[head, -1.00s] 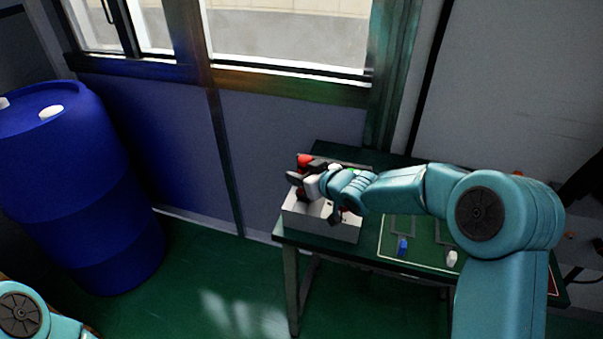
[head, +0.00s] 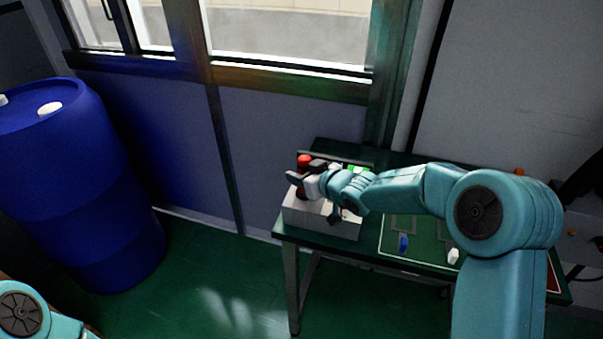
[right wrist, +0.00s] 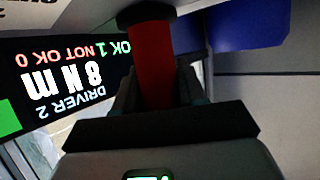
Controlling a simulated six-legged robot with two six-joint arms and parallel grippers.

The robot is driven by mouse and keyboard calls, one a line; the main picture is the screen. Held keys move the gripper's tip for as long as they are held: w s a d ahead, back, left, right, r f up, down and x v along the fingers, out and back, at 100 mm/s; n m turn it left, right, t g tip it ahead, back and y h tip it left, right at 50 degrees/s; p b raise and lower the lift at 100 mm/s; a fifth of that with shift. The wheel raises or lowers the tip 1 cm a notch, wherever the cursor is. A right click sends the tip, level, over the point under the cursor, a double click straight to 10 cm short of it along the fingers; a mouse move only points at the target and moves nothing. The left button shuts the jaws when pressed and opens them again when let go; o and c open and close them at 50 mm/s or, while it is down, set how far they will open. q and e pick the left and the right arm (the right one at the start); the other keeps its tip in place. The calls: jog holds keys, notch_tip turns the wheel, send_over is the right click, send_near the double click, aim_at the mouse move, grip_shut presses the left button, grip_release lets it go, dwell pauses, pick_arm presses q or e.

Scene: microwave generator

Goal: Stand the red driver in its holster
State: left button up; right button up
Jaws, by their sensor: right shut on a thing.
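The red driver (head: 304,161) stands roughly upright over the left part of a pale box (head: 322,222) on the green table. My right gripper (head: 301,181) is shut around it from the right. In the right wrist view the red driver (right wrist: 152,62) sits between the fingers, with a dark end at the top of the picture. The holster cannot be made out clearly, and the driver's lower end is hidden, so I cannot tell whether it is seated. My left gripper is out of view.
A dark display (right wrist: 75,85) beside the driver reads "DRIVER 2, 8 N m, OK 1, NOT OK 0", upside down. The green table (head: 330,235) also bears a blue piece (head: 403,243) and a white piece (head: 453,256). A blue barrel (head: 75,190) stands at the left.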

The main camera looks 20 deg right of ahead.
jog(key=shift+f, duration=0.1)
dwell(0.6)
jog(key=o, duration=1.2)
jog(key=shift+o, duration=0.2)
jog(key=p+v, duration=0.1)
jog(key=v, duration=1.5)
jog(key=s+a+f+m+g+y, duration=0.1)
jog(key=s+a+f+g, duration=0.3)
jog(key=f, duration=0.6)
jog(key=s+a+f+m+g, duration=0.15)
jog(key=a+f, duration=0.35)
jog(key=f, duration=0.6)
jog(key=s+a+f+m+g+h, duration=0.1)
jog(key=s+f+m+g, duration=0.1)
jog(key=s+f, duration=0.4)
jog(key=s+a+f+m+g+h, duration=0.1)
jog(key=s+f+m+g, duration=0.1)
jog(key=s+f+g, duration=0.2)
jog(key=s+f, duration=0.3)
jog(key=s, duration=0.5)
jog(key=shift+s+a, duration=0.3)
jog(key=shift+a, duration=0.05)
